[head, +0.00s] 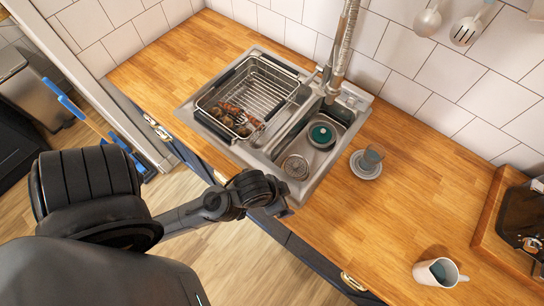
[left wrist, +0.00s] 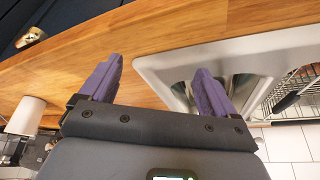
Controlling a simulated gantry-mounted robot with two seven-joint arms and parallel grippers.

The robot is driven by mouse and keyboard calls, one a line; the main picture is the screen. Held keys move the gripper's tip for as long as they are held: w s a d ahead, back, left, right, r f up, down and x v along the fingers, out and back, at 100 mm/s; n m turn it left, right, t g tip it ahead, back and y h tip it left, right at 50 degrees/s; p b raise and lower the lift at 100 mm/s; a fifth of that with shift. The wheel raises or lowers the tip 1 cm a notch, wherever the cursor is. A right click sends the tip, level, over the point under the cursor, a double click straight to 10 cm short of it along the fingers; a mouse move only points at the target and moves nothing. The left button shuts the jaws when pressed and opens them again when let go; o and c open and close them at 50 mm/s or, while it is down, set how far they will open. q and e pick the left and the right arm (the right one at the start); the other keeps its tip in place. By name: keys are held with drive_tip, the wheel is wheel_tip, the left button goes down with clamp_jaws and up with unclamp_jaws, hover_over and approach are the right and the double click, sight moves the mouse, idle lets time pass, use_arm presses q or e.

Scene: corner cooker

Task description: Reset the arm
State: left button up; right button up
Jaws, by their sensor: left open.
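My left arm comes in from the left in the head view. Its gripper end (head: 278,205) is over the counter's front edge, just in front of the sink (head: 318,182). The fingers are hard to make out there. In the left wrist view, the two purple fingers of my left gripper (left wrist: 158,84) are spread apart with nothing between them. The wooden counter (left wrist: 165,40) and the sink's rim (left wrist: 230,48) lie beyond them. My right gripper is not in view.
A wire rack (head: 265,83) with brown items sits in the left basin. A teal-and-white round object (head: 321,134) lies in the right basin. A grey cup (head: 371,158) on a saucer and a white mug (head: 427,272) stand on the counter, with clear room between them.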

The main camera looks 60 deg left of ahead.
use_arm(q)
drive_tip(key=s, duration=0.1)
drive_tip(key=s+g, duration=0.1)
drive_tip(key=shift+s+a+r, duration=0.1)
drive_tip(key=shift+s+a, duration=0.3)
wheel_tip(320, 180, up, 23)
drive_tip(key=p, duration=2.2)
drive_tip(key=shift+p, duration=0.35)
